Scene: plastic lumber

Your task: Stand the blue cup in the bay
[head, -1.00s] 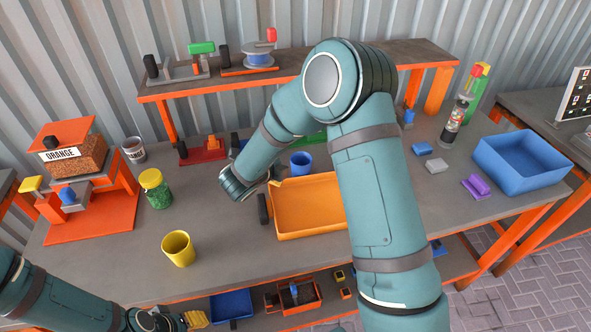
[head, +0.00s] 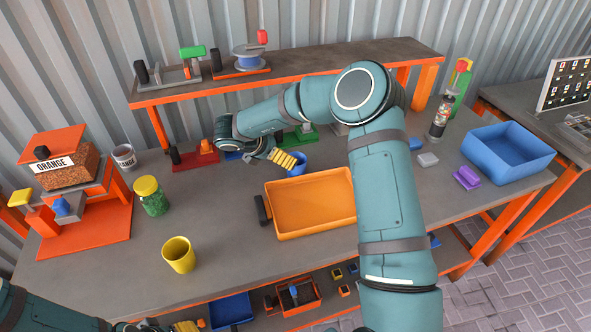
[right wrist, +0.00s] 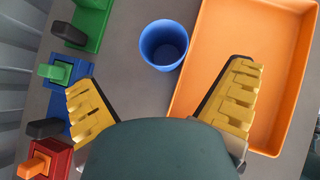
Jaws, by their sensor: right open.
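The blue cup (head: 297,167) stands upright on the bench, just behind the orange tray. In the right wrist view the cup (right wrist: 163,44) is round and empty, beyond and between the spread fingers. My right gripper (head: 286,159) is open and empty, with its yellow fingers close beside the cup; the right wrist view shows the gap between its fingertips (right wrist: 160,76). I cannot tell which place is the bay. My left gripper (head: 186,326) shows only as a bit of yellow at the bottom edge, so its state is unclear.
The orange tray (head: 310,228) is empty. Red (right wrist: 48,160), blue (right wrist: 64,75) and green (right wrist: 94,18) fixtures stand left of the cup in the wrist view. A yellow cup (head: 178,254), a green-filled jar (head: 151,196) and a blue bin (head: 506,168) stand elsewhere.

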